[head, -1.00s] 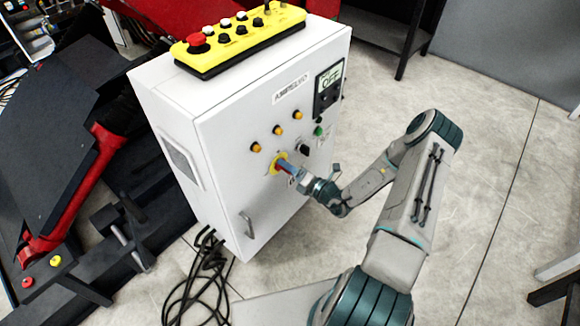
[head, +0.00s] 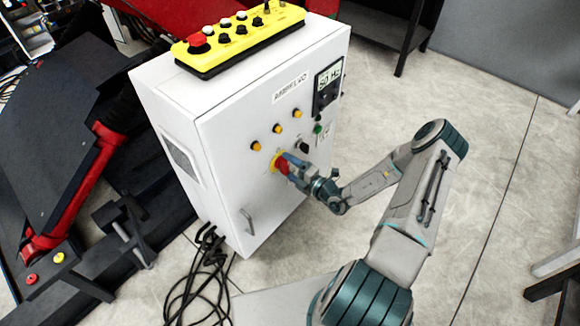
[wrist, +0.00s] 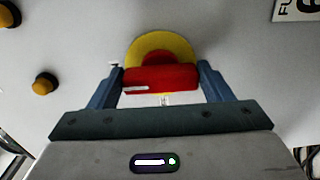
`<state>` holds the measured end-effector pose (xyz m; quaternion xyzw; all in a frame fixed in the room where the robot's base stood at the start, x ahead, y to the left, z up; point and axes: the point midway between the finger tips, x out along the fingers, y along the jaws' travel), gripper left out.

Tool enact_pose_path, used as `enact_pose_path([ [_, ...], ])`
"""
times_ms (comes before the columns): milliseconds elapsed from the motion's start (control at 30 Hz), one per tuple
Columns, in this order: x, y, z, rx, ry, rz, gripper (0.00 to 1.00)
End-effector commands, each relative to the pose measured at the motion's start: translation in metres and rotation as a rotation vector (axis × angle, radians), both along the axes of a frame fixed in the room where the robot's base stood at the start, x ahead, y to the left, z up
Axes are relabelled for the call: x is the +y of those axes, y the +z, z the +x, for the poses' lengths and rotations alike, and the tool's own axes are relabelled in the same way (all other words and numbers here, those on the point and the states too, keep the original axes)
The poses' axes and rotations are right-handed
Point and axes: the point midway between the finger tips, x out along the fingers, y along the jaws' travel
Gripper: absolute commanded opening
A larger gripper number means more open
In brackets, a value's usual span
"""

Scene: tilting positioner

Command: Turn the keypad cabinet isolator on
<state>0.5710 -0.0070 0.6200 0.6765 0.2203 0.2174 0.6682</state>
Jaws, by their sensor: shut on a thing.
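The white keypad cabinet (head: 232,172) stands in the middle of the head view. Its isolator is a red handle (head: 281,164) on a yellow round plate, low on the front face. In the wrist view the red handle (wrist: 160,78) lies crosswise in front of the yellow plate (wrist: 161,46). My gripper (head: 290,167) is at the isolator. In the wrist view my gripper (wrist: 160,84) has one blue finger at each end of the red handle and is shut on it. The cabinet's small display (head: 328,78) reads what looks like "50 Hz".
Amber lamps (head: 277,129), a black knob (head: 303,146) and a green button (head: 318,128) sit above and right of the isolator. A yellow control box (head: 240,42) lies on top. Black cables (head: 200,285) lie on the floor at lower left. Floor to the right is open.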

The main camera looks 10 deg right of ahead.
Motion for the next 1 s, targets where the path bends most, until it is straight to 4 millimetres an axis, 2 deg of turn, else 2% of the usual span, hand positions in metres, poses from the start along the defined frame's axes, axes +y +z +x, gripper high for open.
enact_pose_path([
  [300, 0.0, -0.001, 0.0, 0.004, -0.001, 0.004, 0.5],
  [333, 0.0, -0.001, 0.0, 0.004, -0.001, 0.004, 0.78],
  [400, 0.0, -0.001, 0.0, 0.004, -0.001, 0.004, 0.95],
  [767, -0.003, 0.0, -0.004, 0.003, -0.002, 0.002, 0.95],
  [867, -0.011, 0.0, -0.014, 0.003, -0.002, 0.003, 0.95],
  [1000, -0.029, -0.001, -0.037, 0.004, -0.005, 0.002, 0.95],
])
